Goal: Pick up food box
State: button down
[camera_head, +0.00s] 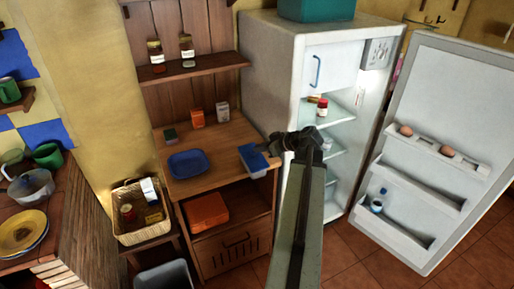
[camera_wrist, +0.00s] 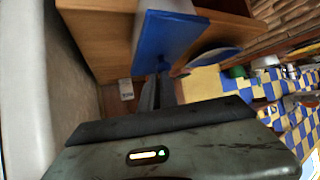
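A blue and white box (camera_head: 253,160), which looks like the food box, is at the front right corner of the wooden counter. It is tilted, and I cannot tell if it still touches the counter. My gripper (camera_head: 273,151) reaches it from the right. In the wrist view the box (camera_wrist: 165,38) fills the top middle, with its blue face and pale side showing. My gripper's dark fingers (camera_wrist: 160,76) are close together at the box's near end and appear shut on it. The contact is small and partly hidden.
The wooden counter (camera_head: 232,136) also holds a blue tray (camera_head: 188,164), an orange box (camera_head: 197,118) and a white box (camera_head: 223,112). The open fridge (camera_head: 272,75) stands close on the right, its door (camera_head: 437,130) swung wide. A basket (camera_head: 143,236) is at lower left.

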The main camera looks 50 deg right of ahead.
jog(key=shift+s+d+f, duration=0.1)
jog(key=shift+s+f, duration=0.1)
jog(key=shift+f, duration=0.15)
jog(key=shift+w+d+r+p, duration=0.1)
jog(key=shift+r+p, duration=0.65)
jog(key=shift+p, duration=0.05)
jog(key=shift+d+f, duration=0.1)
jog(key=s+d, duration=0.1)
jog(key=s, duration=1)
jog(key=shift+s+d+r+p, duration=0.15)
jog(key=shift+s+r+p, duration=0.15)
